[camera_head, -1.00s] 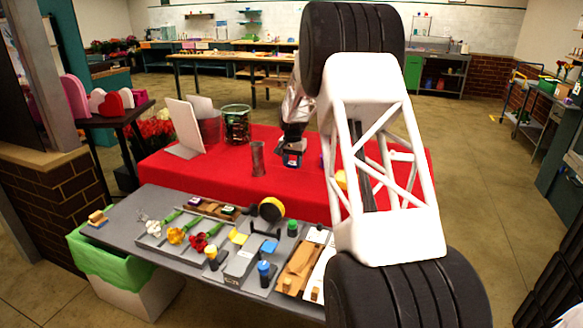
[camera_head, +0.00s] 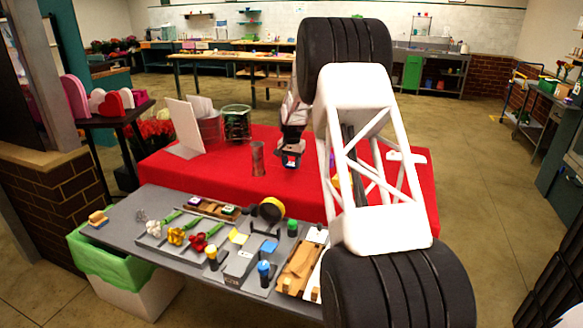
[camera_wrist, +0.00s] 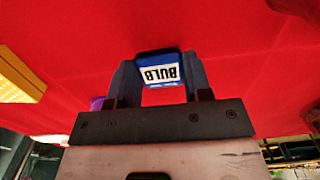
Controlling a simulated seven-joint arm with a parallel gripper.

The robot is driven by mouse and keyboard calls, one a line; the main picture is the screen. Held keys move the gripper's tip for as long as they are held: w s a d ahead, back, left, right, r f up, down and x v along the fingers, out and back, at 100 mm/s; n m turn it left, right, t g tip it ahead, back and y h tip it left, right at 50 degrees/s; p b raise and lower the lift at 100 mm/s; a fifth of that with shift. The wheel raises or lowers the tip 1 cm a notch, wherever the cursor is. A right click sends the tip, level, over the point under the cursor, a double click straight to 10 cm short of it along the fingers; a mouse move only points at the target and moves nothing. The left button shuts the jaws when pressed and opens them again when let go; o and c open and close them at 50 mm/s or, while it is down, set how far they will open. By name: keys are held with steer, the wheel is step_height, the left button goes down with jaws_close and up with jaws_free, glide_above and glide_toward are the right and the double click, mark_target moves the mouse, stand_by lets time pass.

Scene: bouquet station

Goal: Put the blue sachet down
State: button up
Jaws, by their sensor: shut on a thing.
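The blue sachet (camera_wrist: 160,71) has a white label reading "BULB", upside down in the wrist view. My gripper (camera_wrist: 158,82) is shut on it, with one dark finger on each side. In the head view my gripper (camera_head: 290,162) hangs over the red-covered table (camera_head: 225,183), to the right of a grey metal cup. The sachet shows there only as a small blue and white patch. Red cloth fills the wrist view behind the sachet. I cannot tell how far the sachet is above the cloth.
The metal cup (camera_head: 258,158) stands close left of my gripper. A dark green container (camera_head: 237,122) and a white upright card (camera_head: 185,127) stand farther left. A yellow object (camera_wrist: 20,75) lies on the cloth at left in the wrist view. Red cloth around my gripper is mostly clear.

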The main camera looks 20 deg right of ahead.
mark_target(291, 165)
steer(key=shift+f, duration=0.85)
steer(key=shift+f, duration=0.15)
steer(key=o, duration=0.9)
step_height(291, 165, up, 12)
steer(key=shift+r, duration=0.2)
stand_by(0.5)
